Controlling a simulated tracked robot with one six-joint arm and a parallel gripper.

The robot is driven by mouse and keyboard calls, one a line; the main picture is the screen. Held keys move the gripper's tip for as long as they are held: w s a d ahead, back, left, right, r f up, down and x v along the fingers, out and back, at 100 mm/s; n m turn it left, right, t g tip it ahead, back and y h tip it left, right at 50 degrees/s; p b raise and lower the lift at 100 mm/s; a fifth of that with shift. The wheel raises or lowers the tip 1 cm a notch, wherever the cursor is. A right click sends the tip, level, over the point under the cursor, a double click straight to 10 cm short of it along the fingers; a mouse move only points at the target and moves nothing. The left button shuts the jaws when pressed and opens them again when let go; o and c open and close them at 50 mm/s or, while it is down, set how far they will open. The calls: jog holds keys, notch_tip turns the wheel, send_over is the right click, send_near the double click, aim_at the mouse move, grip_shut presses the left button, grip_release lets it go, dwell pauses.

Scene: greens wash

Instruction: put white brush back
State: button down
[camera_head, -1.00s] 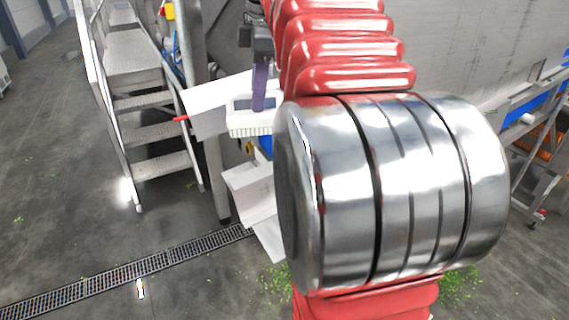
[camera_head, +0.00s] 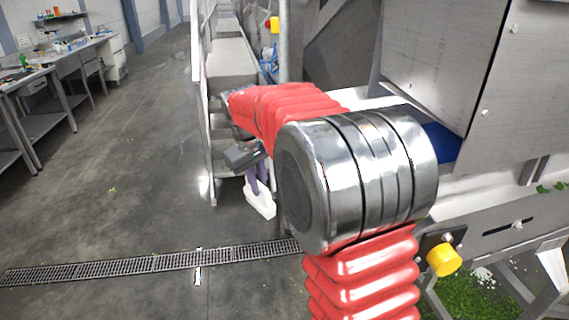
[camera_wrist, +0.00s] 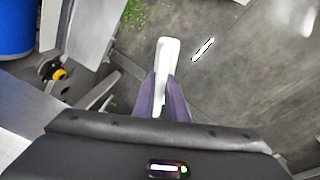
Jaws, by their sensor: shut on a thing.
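The white brush (camera_head: 261,199) hangs below my gripper (camera_head: 256,178) in the head view, in front of the metal steps. My gripper's purple fingers are shut on it. In the wrist view the white brush (camera_wrist: 166,62) sticks out beyond the purple fingers of my gripper (camera_wrist: 163,92), above the grey floor. My red and steel arm covers the middle of the head view.
Metal steps (camera_head: 232,62) with a rail stand behind the gripper. Workbenches (camera_head: 60,62) with small items stand at the far left, with open floor between. A floor drain (camera_head: 150,264) crosses below. A machine with a yellow knob (camera_head: 443,260) is at the right.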

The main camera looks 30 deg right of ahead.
jog(key=w+a+f+m, duration=0.2)
jog(key=a+f, duration=0.7)
jog(key=shift+m, duration=0.3)
